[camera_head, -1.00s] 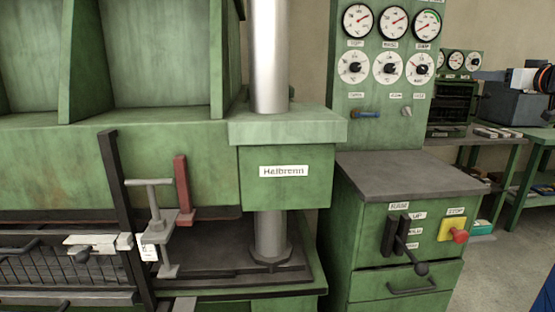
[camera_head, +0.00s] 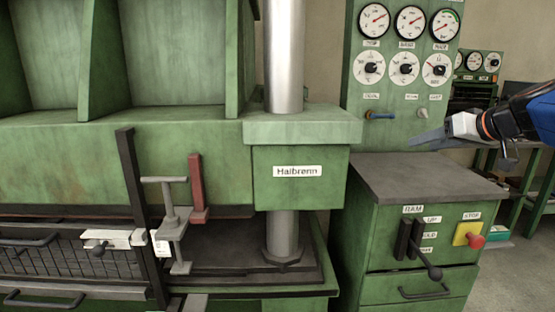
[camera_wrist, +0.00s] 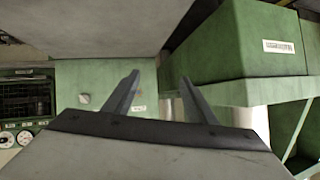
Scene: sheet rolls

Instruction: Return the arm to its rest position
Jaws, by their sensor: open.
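My gripper (camera_head: 425,139) is at the right in the head view, above the grey top of the control cabinet and in front of the gauge panel. Its pointed fingers face left, toward the press. In the wrist view my gripper (camera_wrist: 158,92) shows two fingers spread apart with nothing between them. My blue and white arm (camera_head: 535,110) reaches in from the right edge of the head view.
The control cabinet (camera_head: 420,180) carries a black lever (camera_head: 416,245) and a red stop knob (camera_head: 474,241). The green Halbrenn press (camera_head: 300,180) stands left of it. Gauges (camera_head: 409,22) sit on the upright panel behind. Open floor (camera_head: 510,270) lies at the right.

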